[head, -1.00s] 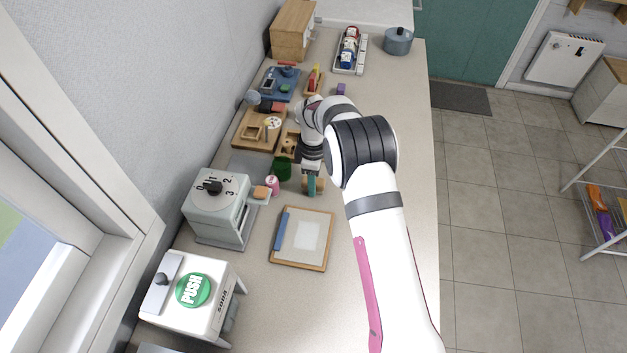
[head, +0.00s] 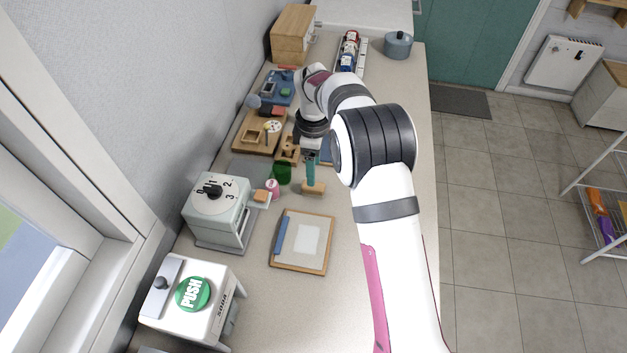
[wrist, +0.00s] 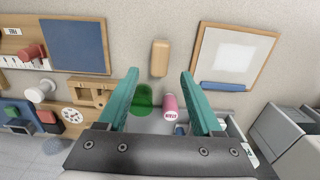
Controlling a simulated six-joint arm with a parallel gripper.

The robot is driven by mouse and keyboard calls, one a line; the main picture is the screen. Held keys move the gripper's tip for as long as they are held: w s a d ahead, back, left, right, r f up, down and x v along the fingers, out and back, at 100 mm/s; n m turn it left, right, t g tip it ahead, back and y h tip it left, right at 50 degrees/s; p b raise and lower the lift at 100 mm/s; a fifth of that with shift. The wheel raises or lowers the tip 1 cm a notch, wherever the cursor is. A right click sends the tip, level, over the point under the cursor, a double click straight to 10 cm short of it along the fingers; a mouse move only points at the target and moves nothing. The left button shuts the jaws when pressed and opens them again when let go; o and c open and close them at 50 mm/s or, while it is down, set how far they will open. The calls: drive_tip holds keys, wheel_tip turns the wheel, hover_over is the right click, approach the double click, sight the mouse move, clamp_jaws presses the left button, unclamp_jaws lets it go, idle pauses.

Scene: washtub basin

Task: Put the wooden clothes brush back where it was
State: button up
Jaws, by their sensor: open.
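The wooden clothes brush (head: 314,189), a light tan rounded block, lies on the counter beyond the framed board. In the wrist view the brush (wrist: 160,57) lies past the fingertips, near the middle of the gap between them, with nothing gripped. No bristles can be made out. My gripper (head: 310,172) is over the counter just behind the brush, its teal fingers pointing down. In the wrist view my gripper (wrist: 159,73) is open and empty, with its fingers well apart. Whether a fingertip touches the brush cannot be told.
A green cup (head: 282,172) and a pink can (head: 272,188) stand left of the brush. A framed board (head: 327,250) lies in front. A dial machine (head: 218,205) stands to the left. A blue panel (wrist: 75,45) lies close by. Counter to the brush's right looks clear.

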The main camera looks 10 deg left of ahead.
drive_tip(key=s+d+r+m, duration=0.5)
drive_tip(key=s+r, duration=0.1)
drive_tip(key=r, duration=0.2)
drive_tip(key=s+d+r+m, duration=0.5)
drive_tip(key=s+d+r, duration=0.1)
drive_tip(key=r, duration=0.1)
drive_tip(key=s+d+m+y, duration=0.1)
drive_tip(key=s+d+m, duration=0.1)
drive_tip(key=s+m, duration=0.4)
drive_tip(key=s+d+f+m, duration=0.1)
drive_tip(key=s+d+m, duration=0.2)
drive_tip(key=s+m, duration=0.4)
drive_tip(key=s, duration=0.9)
drive_tip(key=shift+d+f+m+y, duration=0.2)
drive_tip(key=shift+f+m+y, duration=0.1)
drive_tip(key=shift+y, duration=0.1)
drive_tip(key=shift+s, duration=0.1)
